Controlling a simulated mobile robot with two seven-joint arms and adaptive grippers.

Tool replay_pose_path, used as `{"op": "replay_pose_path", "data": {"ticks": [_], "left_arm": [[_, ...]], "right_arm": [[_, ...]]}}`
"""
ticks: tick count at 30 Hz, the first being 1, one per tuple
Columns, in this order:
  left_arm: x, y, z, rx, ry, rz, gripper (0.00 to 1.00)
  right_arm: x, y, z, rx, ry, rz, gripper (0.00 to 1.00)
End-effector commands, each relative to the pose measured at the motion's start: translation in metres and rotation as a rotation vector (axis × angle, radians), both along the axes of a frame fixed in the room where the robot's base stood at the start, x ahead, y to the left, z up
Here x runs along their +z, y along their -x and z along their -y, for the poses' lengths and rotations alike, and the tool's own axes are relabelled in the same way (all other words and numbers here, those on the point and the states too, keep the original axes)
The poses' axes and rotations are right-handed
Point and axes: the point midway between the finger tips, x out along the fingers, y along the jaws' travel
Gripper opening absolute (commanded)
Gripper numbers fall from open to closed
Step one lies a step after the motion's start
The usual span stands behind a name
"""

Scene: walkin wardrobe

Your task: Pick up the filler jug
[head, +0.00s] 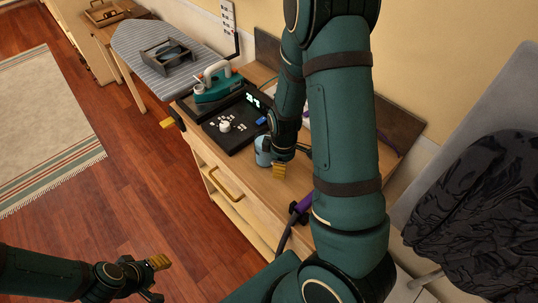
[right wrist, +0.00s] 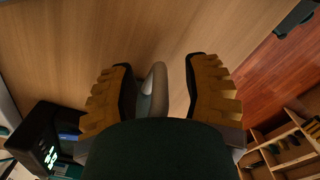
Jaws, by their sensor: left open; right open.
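The filler jug (head: 262,151), a small light-blue vessel, stands on the wooden counter and is partly hidden by my right arm. My right gripper (head: 280,165) reaches down beside it, with one yellow-padded finger showing near the jug's right side. In the right wrist view, my right gripper (right wrist: 160,66) is open. A grey, rounded part that looks like the jug (right wrist: 159,88) lies between its two fingers, with gaps at both sides; the rest is hidden by the gripper body. My left gripper (head: 155,275) is open and empty over the floor, at lower left.
A black tray (head: 237,132) with a white knob and small parts lies left of the jug. A teal-and-white iron (head: 217,83) stands behind it. A purple object (head: 302,206) lies nearer on the counter. A striped ironing board (head: 150,50) stands at the back.

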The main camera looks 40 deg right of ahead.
Motion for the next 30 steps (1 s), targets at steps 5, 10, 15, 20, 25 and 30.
{"op": "replay_pose_path", "data": {"ticks": [5, 10, 15, 20, 25, 30], "left_arm": [[0.0005, -0.0001, 0.0000, 0.000, 0.000, 0.000, 0.46], [0.0005, -0.0001, 0.0000, 0.000, 0.000, 0.000, 0.46], [0.0005, -0.0002, 0.0000, 0.000, 0.000, 0.000, 0.46], [0.0006, -0.0001, 0.0001, 0.000, 0.000, 0.000, 0.46], [0.0010, -0.0002, 0.0000, 0.000, 0.000, 0.000, 0.46], [0.0026, -0.0002, 0.0000, 0.000, 0.001, 0.001, 0.46]], "right_arm": [[0.0007, -0.0003, 0.0000, 0.000, 0.000, 0.001, 0.47], [0.0008, -0.0003, 0.0000, 0.000, 0.000, 0.001, 0.00], [0.0010, -0.0006, 0.0001, 0.000, 0.000, 0.001, 0.00], [0.0011, -0.0006, 0.0001, 0.000, 0.000, 0.001, 0.00], [0.0027, -0.0007, 0.0001, 0.000, 0.001, 0.002, 0.00], [0.0081, -0.0011, 0.0002, -0.001, 0.001, 0.003, 0.00]]}}
